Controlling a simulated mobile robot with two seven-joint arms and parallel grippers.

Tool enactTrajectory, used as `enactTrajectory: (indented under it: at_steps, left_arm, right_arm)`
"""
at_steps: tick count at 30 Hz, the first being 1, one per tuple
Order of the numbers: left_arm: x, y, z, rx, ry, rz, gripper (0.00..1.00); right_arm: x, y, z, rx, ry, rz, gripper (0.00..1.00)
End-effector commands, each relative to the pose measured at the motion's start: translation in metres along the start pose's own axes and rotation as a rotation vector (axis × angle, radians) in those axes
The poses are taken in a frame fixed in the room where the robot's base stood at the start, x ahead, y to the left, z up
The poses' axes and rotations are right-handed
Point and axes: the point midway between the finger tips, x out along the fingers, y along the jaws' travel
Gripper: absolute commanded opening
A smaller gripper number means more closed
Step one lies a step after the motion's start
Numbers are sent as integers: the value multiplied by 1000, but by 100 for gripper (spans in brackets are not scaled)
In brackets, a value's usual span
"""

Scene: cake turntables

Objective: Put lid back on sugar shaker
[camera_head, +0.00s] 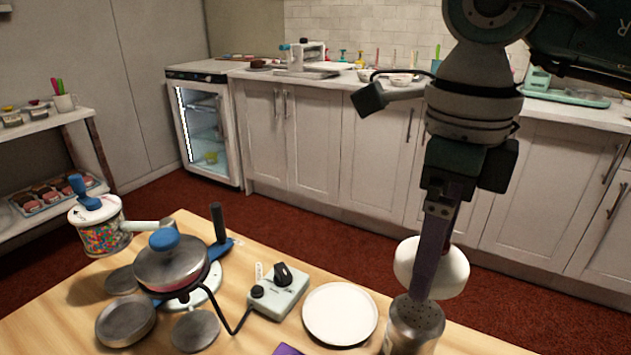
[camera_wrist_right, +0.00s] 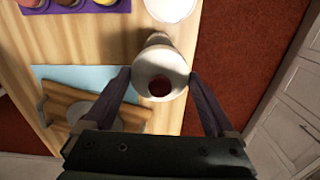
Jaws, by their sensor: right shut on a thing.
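My right gripper (camera_wrist_right: 160,80) is shut on a white, round, ring-like piece. The piece (camera_head: 447,270) shows partly behind a purple finger in the head view. In the wrist view the piece (camera_wrist_right: 143,87) sits between both fingertips, with a dark red spot at its middle. I cannot tell for sure whether it is the lid. A metal shaker (camera_head: 402,333) with a dark speckled top stands upright at the table's right side. One fingertip overlaps that top in the head view; contact cannot be told. My left gripper is out of view.
A white plate (camera_head: 340,314) and a control box (camera_head: 279,291) are left of the shaker. A wooden board (camera_wrist_right: 70,98) lies on a blue mat (camera_wrist_right: 90,75).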

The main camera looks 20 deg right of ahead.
Motion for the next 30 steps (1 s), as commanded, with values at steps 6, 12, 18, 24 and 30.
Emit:
enactTrajectory:
  at_steps: [6, 12, 18, 24, 30]
  left_arm:
    - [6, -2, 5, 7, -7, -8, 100]
    - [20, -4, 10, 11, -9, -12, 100]
    - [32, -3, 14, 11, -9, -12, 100]
    - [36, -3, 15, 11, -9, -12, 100]
    - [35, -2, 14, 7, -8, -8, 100]
  right_arm:
    - [10, -2, -2, 11, 0, -1, 38]
    - [27, -1, -2, 9, 0, 0, 38]
    - [44, -1, -1, 8, -1, 1, 38]
    - [49, -1, -1, 7, -1, 0, 38]
    - [49, -1, -1, 7, -1, 0, 38]
